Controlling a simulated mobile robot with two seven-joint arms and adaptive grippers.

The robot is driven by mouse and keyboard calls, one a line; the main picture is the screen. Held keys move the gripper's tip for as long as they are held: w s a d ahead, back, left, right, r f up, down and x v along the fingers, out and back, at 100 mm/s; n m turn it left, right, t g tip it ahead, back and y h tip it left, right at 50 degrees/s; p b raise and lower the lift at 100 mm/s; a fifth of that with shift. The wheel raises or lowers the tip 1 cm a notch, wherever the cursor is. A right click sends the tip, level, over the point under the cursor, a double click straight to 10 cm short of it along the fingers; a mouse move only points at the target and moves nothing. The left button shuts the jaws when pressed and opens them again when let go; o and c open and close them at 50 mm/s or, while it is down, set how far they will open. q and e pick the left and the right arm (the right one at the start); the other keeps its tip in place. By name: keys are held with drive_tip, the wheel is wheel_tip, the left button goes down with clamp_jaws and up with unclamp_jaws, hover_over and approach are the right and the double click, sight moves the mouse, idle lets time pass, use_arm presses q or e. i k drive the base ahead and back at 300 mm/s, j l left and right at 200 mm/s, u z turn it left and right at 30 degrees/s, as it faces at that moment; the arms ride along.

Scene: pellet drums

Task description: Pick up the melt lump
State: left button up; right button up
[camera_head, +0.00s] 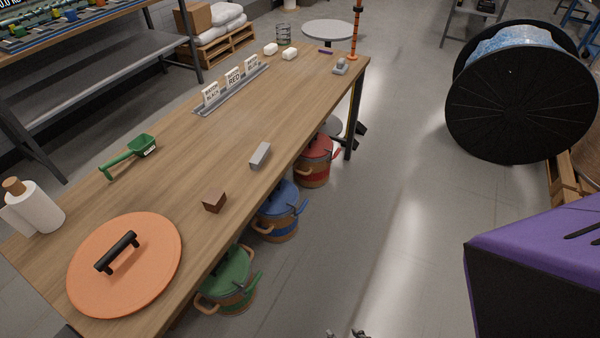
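No object is labelled as the melt lump. A small dark brown block (214,200) lies on the wooden table near its front edge, and a grey oblong block (260,155) lies farther along that edge. I cannot tell for certain which of them, if either, is the melt lump. Small grey and black tips (346,334) show at the bottom edge, over the floor and well away from both blocks. They look like part of my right gripper, but too little shows to tell its opening. My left gripper is not in view.

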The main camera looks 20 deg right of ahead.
sight(215, 199)
drive_tip(key=i+l+u, duration=0.1)
drive_tip(key=u, duration=0.6)
drive_tip(key=l+u, duration=0.3)
drive_tip(key=l, duration=0.25)
drive_tip(key=l+u, duration=0.25)
drive_tip(key=l, duration=0.3)
drive_tip(key=i, duration=0.05)
